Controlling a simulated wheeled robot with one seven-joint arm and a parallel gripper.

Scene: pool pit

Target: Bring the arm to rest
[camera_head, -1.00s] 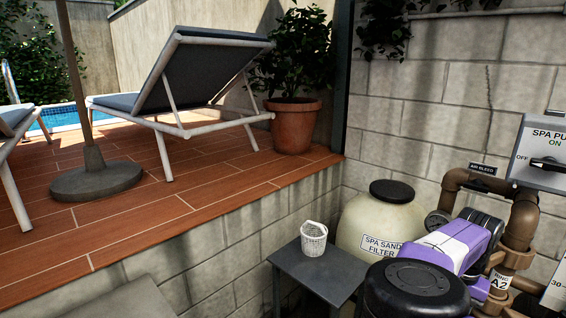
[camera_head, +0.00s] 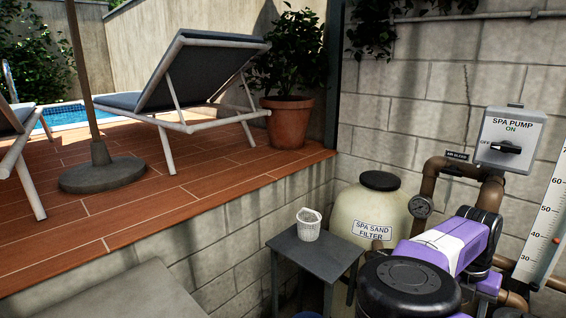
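My gripper is out of view. Part of my arm (camera_head: 447,247), with a purple and white link and a black round joint cap, shows at the lower right. It stands in front of the pipes and hides part of the spa sand filter's lower right side. Whether the gripper holds anything cannot be seen.
A grey table (camera_head: 297,255) with a white basket (camera_head: 309,226) stands left of my arm. Close behind are the spa sand filter (camera_head: 372,212), brown pipes (camera_head: 428,183), a gauge (camera_head: 421,206), the spa pump switch box (camera_head: 508,140) and a scale board (camera_head: 545,225). The raised deck (camera_head: 150,215) is at left.

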